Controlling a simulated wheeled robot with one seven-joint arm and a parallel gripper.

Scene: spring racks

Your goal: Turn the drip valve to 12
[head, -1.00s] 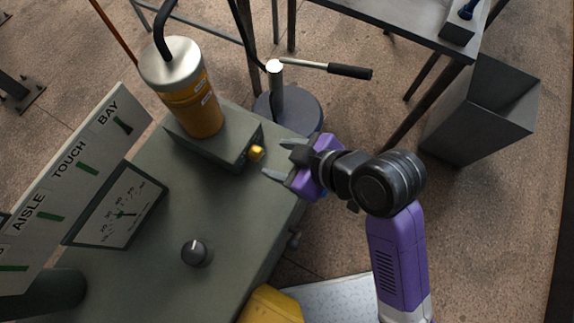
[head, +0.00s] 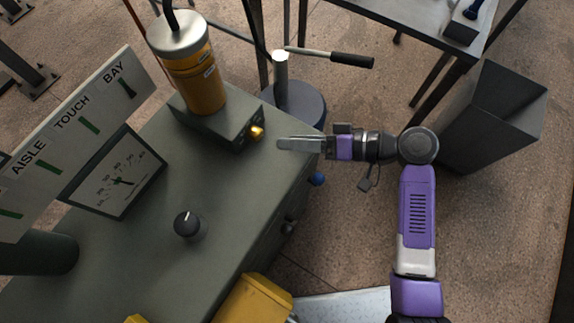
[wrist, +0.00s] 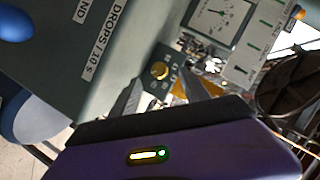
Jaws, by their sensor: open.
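The drip valve looks to be the small yellow knob (head: 256,132) on the end face of a grey-green box (head: 232,137) under an amber cylinder (head: 205,88). In the wrist view the yellow knob (wrist: 160,70) sits ahead between my fingers, with small markings around it that I cannot read. My gripper (head: 282,143) is open and empty, just right of the knob and apart from it in the head view. Its fingers also show in the wrist view (wrist: 163,85). A gauge (head: 118,178) with a needle stands on the bench; its exact reading is too small to tell.
A black knob (head: 187,224) is on the bench top (head: 150,250). A blue knob (head: 317,179) sticks out of the bench side below my gripper. A "DROPS / 10 s" label (wrist: 103,43) shows in the wrist view. A lever stand (head: 281,75) and grey bin (head: 495,115) are nearby.

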